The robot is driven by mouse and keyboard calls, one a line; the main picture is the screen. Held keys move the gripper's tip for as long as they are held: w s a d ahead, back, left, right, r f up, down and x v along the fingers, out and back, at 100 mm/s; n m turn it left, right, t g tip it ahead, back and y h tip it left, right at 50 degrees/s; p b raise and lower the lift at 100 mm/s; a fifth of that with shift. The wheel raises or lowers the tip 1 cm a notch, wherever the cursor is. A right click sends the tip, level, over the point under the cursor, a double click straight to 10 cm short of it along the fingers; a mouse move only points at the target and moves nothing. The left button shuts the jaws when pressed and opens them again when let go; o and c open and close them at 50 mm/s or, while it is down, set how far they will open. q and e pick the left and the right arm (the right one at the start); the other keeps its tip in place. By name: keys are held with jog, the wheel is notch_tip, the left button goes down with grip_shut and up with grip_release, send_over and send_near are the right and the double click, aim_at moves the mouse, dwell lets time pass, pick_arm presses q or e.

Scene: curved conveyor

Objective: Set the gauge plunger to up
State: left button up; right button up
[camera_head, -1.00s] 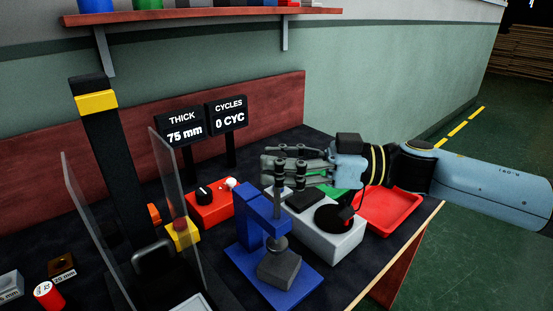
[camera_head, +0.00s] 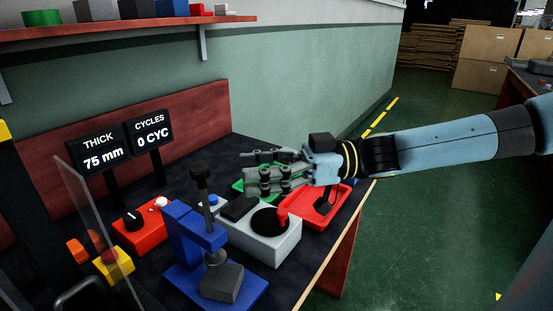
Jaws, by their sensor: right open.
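The gauge is a blue stand (camera_head: 183,235) on a blue base. Its plunger has a dark knob (camera_head: 200,174) on top and a rod running down to a grey foot (camera_head: 215,257). The foot sits close above a dark grey block (camera_head: 221,282); I cannot tell whether they touch. My right gripper (camera_head: 250,172) reaches in from the right, to the right of the knob and apart from it in the picture. Its fingers are open with nothing seen between them. My left gripper is not in view.
A light grey box (camera_head: 286,245) with a black disc and red lever stands right of the gauge. A red tray (camera_head: 318,212) and part of a green tray (camera_head: 238,186) lie behind it. A red switch box (camera_head: 139,236) and a clear panel (camera_head: 100,240) stand left.

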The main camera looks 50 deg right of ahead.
jog(key=shift+v, duration=1.7)
